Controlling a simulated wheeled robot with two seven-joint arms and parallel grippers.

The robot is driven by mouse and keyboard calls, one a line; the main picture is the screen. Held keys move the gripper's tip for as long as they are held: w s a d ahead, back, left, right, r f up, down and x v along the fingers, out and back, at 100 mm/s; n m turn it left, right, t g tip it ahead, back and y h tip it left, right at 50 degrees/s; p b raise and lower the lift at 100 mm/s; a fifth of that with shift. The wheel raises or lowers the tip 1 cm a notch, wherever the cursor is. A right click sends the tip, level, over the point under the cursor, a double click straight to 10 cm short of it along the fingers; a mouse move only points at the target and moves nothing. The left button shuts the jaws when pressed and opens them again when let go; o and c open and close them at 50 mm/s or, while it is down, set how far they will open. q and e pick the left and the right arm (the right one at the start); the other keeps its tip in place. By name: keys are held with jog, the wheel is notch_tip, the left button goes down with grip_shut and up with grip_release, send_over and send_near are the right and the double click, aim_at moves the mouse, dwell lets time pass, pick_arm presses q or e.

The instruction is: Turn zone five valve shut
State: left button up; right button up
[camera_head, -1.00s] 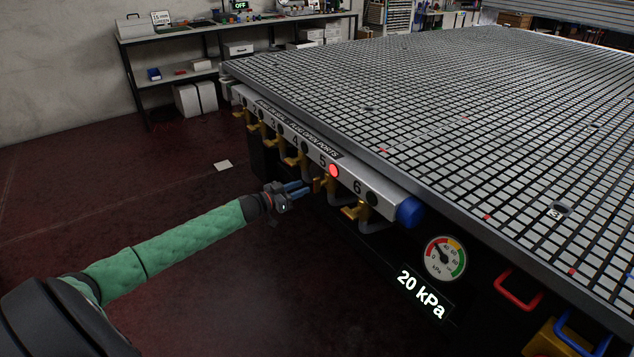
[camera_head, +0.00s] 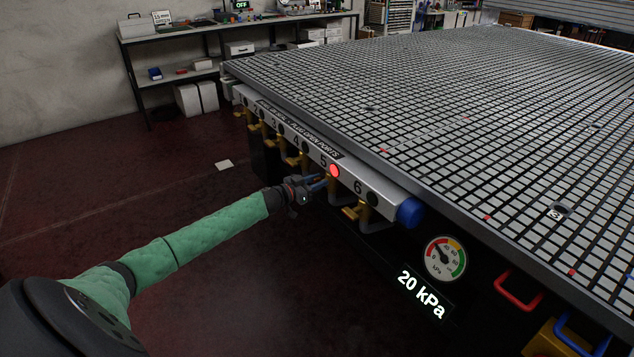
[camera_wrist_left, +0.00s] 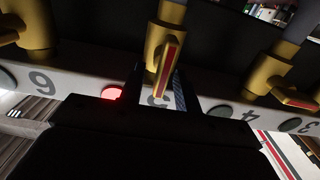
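The zone five valve is a brass valve under the silver manifold rail (camera_head: 388,205), below the number 5 and a lit red lamp (camera_head: 334,171). In the head view my left gripper (camera_head: 319,183) is at this valve and hides most of its handle. In the left wrist view the valve's yellow handle with a red stripe (camera_wrist_left: 168,62) lies between the fingers of my left gripper (camera_wrist_left: 158,88). The fingers look apart, around the handle; contact is unclear. My right gripper is not in view.
The zone six valve (camera_head: 356,212) is close on the right, with a blue end cap (camera_head: 410,212) beyond. More valves line the rail on the left. A gauge (camera_head: 445,258) and a 20 kPa display (camera_head: 422,293) are below. The grid table (camera_head: 450,110) overhangs above.

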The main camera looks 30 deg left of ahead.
pick_arm(q)
jog(key=shift+c, duration=0.2)
grip_shut()
